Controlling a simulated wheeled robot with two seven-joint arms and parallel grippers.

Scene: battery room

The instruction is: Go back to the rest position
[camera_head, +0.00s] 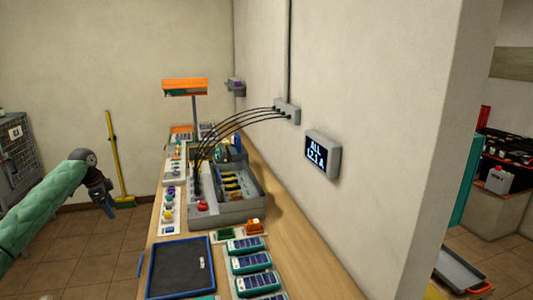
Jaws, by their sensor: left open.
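My left arm comes in from the left in a green padded sleeve. My left gripper (108,206) points down over the floor, left of the workbench (285,245). It is open, with nothing seen between its fingers, and it is apart from the bench and everything on it. My right gripper does not show in this view.
On the bench stand a grey battery case (238,212) with black cables, a blue-rimmed dark tray (180,268) and several blue-and-white packs (250,262). A wall display (322,155) reads "ALL 12.1 A". A yellow broom (115,160) leans at the back wall. Floor left of the bench is clear.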

